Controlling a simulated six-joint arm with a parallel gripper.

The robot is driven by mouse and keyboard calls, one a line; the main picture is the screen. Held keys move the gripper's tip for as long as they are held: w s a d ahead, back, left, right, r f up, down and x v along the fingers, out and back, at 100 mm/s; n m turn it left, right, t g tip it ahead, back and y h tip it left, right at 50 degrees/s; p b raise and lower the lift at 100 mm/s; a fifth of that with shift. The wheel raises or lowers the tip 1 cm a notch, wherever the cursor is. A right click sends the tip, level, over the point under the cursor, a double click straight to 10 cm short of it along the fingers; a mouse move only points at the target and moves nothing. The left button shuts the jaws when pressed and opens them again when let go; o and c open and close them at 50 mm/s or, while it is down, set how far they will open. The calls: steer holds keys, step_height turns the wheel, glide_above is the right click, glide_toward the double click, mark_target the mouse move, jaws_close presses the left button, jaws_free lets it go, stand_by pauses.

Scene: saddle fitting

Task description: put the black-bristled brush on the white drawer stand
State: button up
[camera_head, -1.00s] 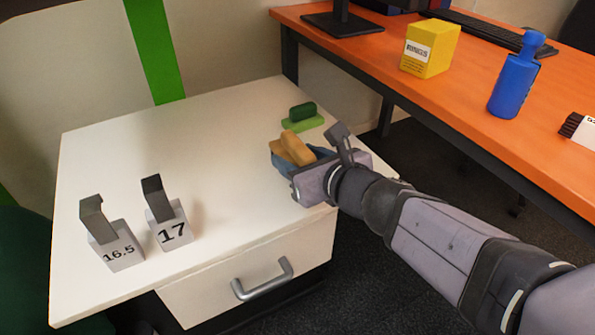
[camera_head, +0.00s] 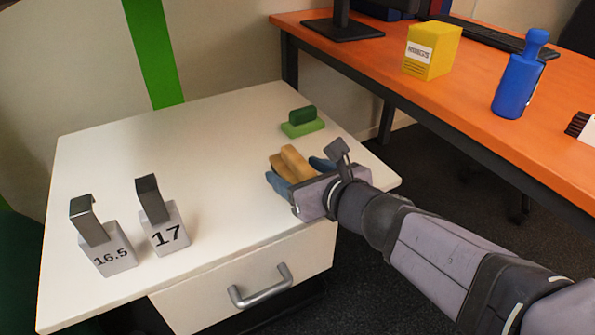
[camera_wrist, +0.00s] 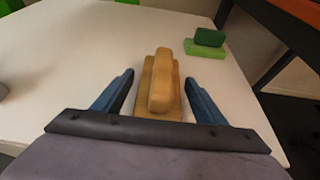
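A tan block with a raised grip (camera_head: 292,160) lies on the white drawer stand (camera_head: 220,130), near its right side. My gripper (camera_head: 302,172) is open around it. In the wrist view, the blue fingers (camera_wrist: 160,92) stand on either side of the tan block (camera_wrist: 161,80), with a gap on each side. No bristles show on the tan block. At the right edge of the head view, a dark, ridged thing with a white part (camera_head: 577,124) lies on the orange desk, cut off by the frame. It may be the black-bristled brush; I cannot tell for sure.
A green two-tone block (camera_head: 302,122) sits behind the tan block. Grey-hooked blocks marked 16.5 (camera_head: 108,255) and 17 (camera_head: 165,232) stand at the front left. The orange desk (camera_head: 440,95) holds a yellow box (camera_head: 431,50) and a blue bottle (camera_head: 519,80). The stand's middle is clear.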

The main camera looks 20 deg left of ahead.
mark_target(308, 177)
steer(key=shift+r, duration=0.1)
steer(key=shift+r+p, duration=0.2)
steer(key=shift+p, duration=0.1)
steer(key=p+v, duration=0.2)
steer(key=v, duration=0.1)
steer(key=shift+r, duration=0.1)
steer(key=p, duration=0.2)
steer(key=s+p, duration=0.1)
steer(key=shift+s+d+r+p, duration=0.1)
steer(key=shift+d+r+p, duration=0.1)
steer(key=shift+d+p, duration=0.2)
steer(key=shift+s+d+p, duration=0.2)
steer(key=shift+d+p, duration=0.15)
steer(key=shift+p, duration=0.4)
